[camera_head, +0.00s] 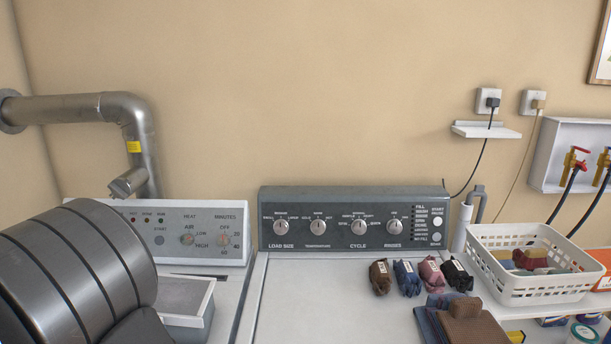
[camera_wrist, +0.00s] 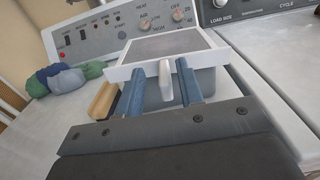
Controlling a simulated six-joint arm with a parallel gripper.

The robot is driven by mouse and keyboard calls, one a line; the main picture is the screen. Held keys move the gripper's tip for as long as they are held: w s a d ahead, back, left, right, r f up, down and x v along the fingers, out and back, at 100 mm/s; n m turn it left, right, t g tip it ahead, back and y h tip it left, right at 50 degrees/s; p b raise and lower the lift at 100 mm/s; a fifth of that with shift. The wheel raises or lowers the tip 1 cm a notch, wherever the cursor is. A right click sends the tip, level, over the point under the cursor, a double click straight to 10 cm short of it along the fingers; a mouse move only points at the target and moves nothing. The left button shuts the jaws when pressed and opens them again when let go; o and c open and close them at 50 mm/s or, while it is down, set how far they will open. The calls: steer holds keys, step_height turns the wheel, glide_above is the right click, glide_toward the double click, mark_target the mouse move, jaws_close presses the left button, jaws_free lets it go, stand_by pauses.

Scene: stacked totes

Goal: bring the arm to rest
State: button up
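My gripper (camera_wrist: 161,70) shows in the wrist view as two blue fingers on a dark mount. The fingers are apart, with the white upright handle (camera_wrist: 166,82) of a grey-topped tray between them. Gaps show on both sides of the handle, and nothing is gripped. The tray (camera_wrist: 170,44) has a white rim and sits at the dryer top, below the control panel. The same tray shows in the head view (camera_head: 187,299). My dark arm link fills the lower left of the head view, and my fingers are hidden there.
The washer panel (camera_head: 352,220) stands at the centre back. Several rolled bundles, folded cloths (camera_head: 462,326) and a white basket (camera_head: 528,289) are at the right. Green and blue bundles (camera_wrist: 66,80) and a tan block (camera_wrist: 103,101) lie left of the fingers. The washer top's left part is clear.

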steer(key=shift+w+f, duration=0.35)
steer(key=shift+w, duration=0.3)
steer(key=shift+w+f, duration=0.3)
steer(key=shift+w, duration=0.3)
step_height(320, 180, up, 6)
steer(key=shift+f, duration=0.15)
steer(key=w+d+r, duration=0.2)
steer(key=d+r, duration=0.4)
steer(key=d, duration=0.5)
steer(key=shift+d+r, duration=0.25)
steer(key=shift+r, duration=0.05)
